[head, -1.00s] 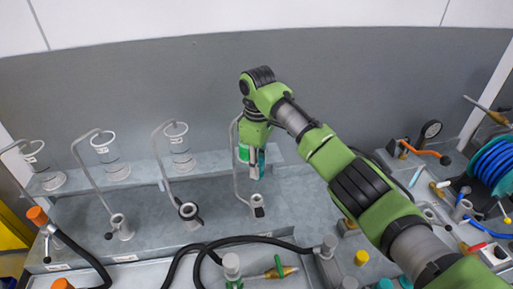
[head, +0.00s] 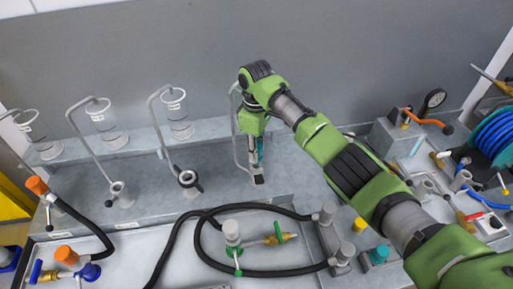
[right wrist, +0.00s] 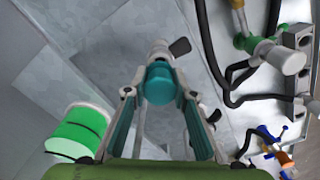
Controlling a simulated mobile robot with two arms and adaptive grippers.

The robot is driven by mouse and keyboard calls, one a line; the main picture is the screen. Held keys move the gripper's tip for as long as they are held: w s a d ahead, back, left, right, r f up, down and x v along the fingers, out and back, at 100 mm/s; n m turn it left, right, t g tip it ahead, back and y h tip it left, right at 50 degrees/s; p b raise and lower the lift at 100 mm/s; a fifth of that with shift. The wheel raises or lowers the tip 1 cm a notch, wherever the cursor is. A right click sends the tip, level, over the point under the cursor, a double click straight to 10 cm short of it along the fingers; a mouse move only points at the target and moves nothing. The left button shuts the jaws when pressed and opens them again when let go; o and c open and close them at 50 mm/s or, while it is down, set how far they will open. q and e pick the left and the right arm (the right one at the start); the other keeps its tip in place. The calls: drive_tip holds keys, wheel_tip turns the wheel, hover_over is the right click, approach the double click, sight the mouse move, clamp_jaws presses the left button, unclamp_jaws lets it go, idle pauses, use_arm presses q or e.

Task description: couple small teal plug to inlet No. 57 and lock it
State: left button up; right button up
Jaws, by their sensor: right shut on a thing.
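My right gripper (head: 256,160) is at the end of the green arm, above the rightmost inlet (head: 257,179) in the row on the grey ledge. In the right wrist view its two teal-padded fingers (right wrist: 159,100) are shut on the small teal plug (right wrist: 160,83). Just beyond the plug, that inlet shows with a dark lever (right wrist: 180,47) sticking out to the side. The plug is roughly in line with the inlet; I cannot tell whether they touch. I cannot read any inlet number. My left gripper is not in view.
A glass with green contents (right wrist: 80,131) stands close beside my right gripper. Two other inlets (head: 188,180) (head: 119,190) stand left, with bent pipes and clear glasses. Black hoses (head: 205,215) and a green-collared valve (head: 232,236) lie in front. A larger teal cap (head: 379,254) stands right.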

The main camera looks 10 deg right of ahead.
idle(0.4)
drive_tip(key=shift+f+p, duration=0.15)
drive_tip(key=shift+p, duration=0.15)
drive_tip(key=shift+f, duration=0.1)
drive_tip(key=shift+f+b, duration=0.5)
drive_tip(key=shift+f, duration=0.6)
drive_tip(key=shift+f, duration=0.4)
drive_tip(key=shift+s+f, duration=0.2)
drive_tip(key=shift+f, duration=0.05)
idle(0.6)
